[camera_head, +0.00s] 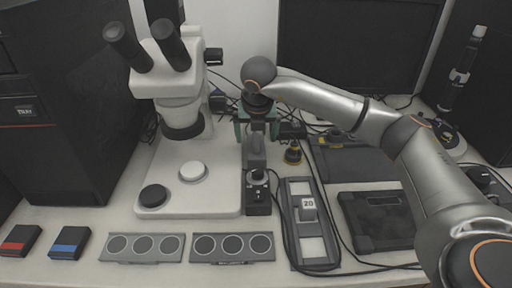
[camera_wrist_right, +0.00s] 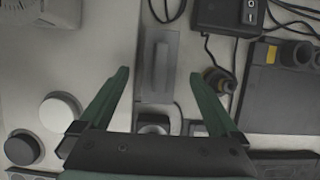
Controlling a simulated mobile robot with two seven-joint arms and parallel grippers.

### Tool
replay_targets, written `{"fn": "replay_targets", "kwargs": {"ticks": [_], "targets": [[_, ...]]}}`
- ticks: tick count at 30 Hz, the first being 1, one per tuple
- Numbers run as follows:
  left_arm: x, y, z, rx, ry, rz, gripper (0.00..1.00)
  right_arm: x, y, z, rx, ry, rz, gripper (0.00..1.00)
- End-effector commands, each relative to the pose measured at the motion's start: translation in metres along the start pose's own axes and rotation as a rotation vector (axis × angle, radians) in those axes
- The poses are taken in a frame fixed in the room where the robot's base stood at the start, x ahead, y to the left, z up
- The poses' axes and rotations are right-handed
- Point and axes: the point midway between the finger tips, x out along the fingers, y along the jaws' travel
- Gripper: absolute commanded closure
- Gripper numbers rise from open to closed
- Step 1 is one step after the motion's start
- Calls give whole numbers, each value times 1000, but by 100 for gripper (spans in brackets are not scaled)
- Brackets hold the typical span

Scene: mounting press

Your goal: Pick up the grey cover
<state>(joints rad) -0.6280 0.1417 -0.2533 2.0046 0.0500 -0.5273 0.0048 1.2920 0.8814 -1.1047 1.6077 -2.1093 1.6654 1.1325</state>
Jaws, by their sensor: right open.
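The grey cover (camera_head: 255,155) appears to be the narrow grey block behind the small black device (camera_head: 258,195). In the right wrist view the grey cover (camera_wrist_right: 158,62) is a long grey plate with a raised bar along its middle. My right gripper (camera_head: 257,136) points down over it with green fingers. In the right wrist view the open fingers of the right gripper (camera_wrist_right: 160,74) lie one on each side of the cover, and nothing is held. Whether they touch it cannot be told. My left gripper is not in view.
A white microscope (camera_head: 180,105) stands left of the cover. A small yellow-black part (camera_head: 293,153) sits just right of it. A frame with a block marked 20 (camera_head: 308,204) and loose black cables lie at the front right. Grey sample holders (camera_head: 142,258) line the front.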

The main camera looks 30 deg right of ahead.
Motion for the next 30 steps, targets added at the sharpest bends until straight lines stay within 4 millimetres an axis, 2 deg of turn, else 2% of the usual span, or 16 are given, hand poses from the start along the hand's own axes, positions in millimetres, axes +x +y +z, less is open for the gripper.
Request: {"fn": "replay_targets", "kwargs": {"ticks": [3, 6, 14, 30], "targets": [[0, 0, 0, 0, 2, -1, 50, 19, -1, -1, -1, 3, -2, 3], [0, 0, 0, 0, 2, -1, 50, 27, -1, 0, -1, 1, 0, 3], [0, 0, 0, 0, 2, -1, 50, 30, -1, 0, -1, 0, 1, 3], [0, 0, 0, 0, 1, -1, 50, 29, 0, 0, -1, 0, 1, 63]]}}
